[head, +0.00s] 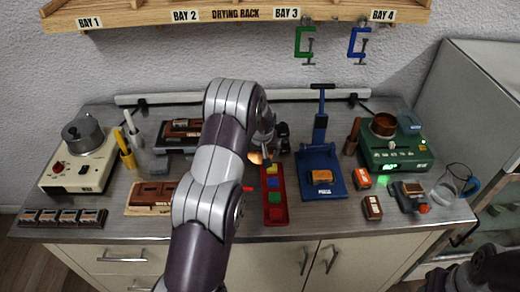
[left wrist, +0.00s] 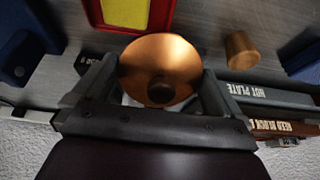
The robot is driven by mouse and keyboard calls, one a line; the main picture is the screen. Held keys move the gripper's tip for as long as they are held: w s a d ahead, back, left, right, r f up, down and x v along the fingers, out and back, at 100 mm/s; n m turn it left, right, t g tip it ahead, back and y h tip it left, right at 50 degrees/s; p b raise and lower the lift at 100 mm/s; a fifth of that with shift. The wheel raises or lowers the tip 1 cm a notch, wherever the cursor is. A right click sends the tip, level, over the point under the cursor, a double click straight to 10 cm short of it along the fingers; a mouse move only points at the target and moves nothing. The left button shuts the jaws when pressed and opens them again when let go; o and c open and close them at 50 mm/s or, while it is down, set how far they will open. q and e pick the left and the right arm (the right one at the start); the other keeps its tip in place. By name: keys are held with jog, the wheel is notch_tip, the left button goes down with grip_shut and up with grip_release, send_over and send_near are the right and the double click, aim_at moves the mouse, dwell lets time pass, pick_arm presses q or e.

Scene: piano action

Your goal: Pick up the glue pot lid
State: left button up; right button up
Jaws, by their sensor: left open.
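The glue pot lid appears to be the round copper disc with a dark knob that fills the middle of the left wrist view (left wrist: 160,68). In the head view only a copper sliver of the lid (head: 255,158) shows beside my arm. My left gripper (left wrist: 150,85) is open, with one finger on each side of the lid and the knob between them; I cannot tell whether they touch it. In the head view my left gripper (head: 264,148) is partly hidden behind my forearm. A copper pot (head: 383,125) sits on a green unit at the right.
A red tray (head: 274,215) with coloured blocks lies just in front of the lid. A blue press (head: 321,165) stands right of it. A copper cylinder (left wrist: 240,50) stands near the lid. The drying rack (head: 235,14) hangs above, with two clamps. Dark parts of my right arm show bottom right.

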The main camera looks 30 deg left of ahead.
pick_arm(q)
jog(key=shift+s+r, duration=0.15)
jog(key=c, duration=0.7)
